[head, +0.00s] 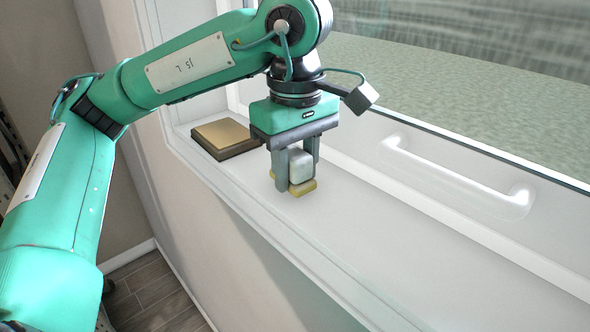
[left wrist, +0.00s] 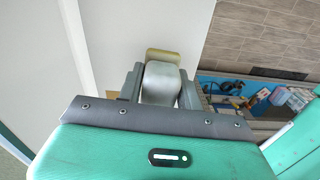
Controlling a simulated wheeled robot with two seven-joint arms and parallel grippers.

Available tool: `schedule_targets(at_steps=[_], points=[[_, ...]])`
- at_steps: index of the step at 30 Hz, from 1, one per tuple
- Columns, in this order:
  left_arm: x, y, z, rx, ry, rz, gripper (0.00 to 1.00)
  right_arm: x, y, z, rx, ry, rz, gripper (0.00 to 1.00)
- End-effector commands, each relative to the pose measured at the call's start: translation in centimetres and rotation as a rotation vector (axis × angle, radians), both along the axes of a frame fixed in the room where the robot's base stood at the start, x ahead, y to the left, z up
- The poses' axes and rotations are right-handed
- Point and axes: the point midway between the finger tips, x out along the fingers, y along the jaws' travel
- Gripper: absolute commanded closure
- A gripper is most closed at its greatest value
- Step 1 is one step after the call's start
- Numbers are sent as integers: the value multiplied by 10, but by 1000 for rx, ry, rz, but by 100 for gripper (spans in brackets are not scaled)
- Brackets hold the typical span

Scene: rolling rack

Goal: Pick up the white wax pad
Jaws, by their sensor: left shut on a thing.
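The white wax pad (head: 300,163) is a small rounded white block with a yellow base (head: 303,188). It is between the fingers of my left gripper (head: 296,182), which is shut on it over the white ledge. In the left wrist view the pad (left wrist: 160,82) shows between the two fingers (left wrist: 160,90), with the yellow part (left wrist: 165,55) beyond it. I cannot tell whether the base touches the ledge or is just above it. My right gripper is not in view.
A brown box with a tan top (head: 222,134) lies on the ledge (head: 400,250) left of my gripper. A white bar handle (head: 450,178) is on the panel behind. The ledge to the right is clear. Its front edge drops toward a wood floor (head: 150,290).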

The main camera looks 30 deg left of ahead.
Motion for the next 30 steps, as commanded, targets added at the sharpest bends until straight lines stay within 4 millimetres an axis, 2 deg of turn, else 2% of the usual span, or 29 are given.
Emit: schedule_targets(at_steps=[5, 10, 30], points=[[0, -1, 22, -4, -4, -1, 92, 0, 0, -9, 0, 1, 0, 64], [0, -1, 55, -2, -5, 1, 92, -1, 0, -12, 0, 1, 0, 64], [0, -1, 166, -1, -4, 1, 92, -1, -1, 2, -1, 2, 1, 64]])
